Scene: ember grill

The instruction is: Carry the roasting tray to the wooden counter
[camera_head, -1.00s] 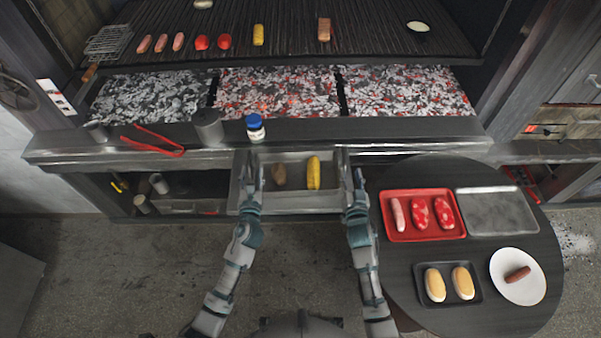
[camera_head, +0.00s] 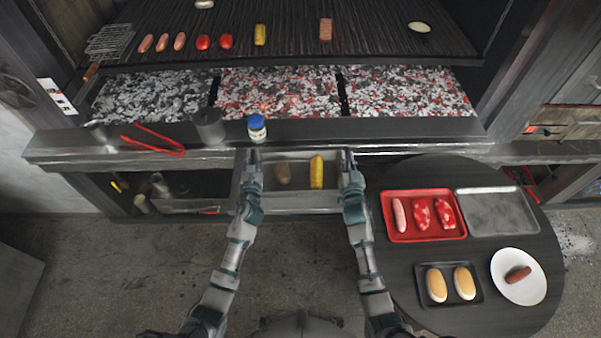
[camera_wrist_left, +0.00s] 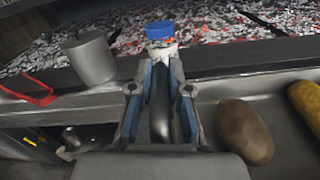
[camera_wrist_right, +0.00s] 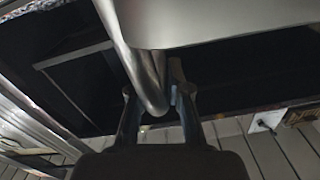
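The roasting tray (camera_head: 300,202) is a grey metal tray holding a potato (camera_head: 282,174) and a yellow corn cob (camera_head: 316,172). It is at the front of the grill, below the ledge. My left gripper (camera_head: 254,158) is at its left end, and my right gripper (camera_head: 346,160) is at its right end. In the left wrist view, my left gripper's fingers (camera_wrist_left: 160,75) stand apart on both sides of a metal handle. In the right wrist view, my right gripper's fingers (camera_wrist_right: 155,95) stand apart around the tubular handle. Whether the fingers touch the handles is unclear.
A dark round table (camera_head: 400,290) at right bears a red meat tray (camera_head: 398,236), an empty metal tray (camera_head: 497,212), a bun tray (camera_head: 450,299) and a plate (camera_head: 530,290). A blue-capped jar (camera_head: 257,130), a grey cup (camera_head: 208,127) and red tongs (camera_head: 155,141) lie on the ledge.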

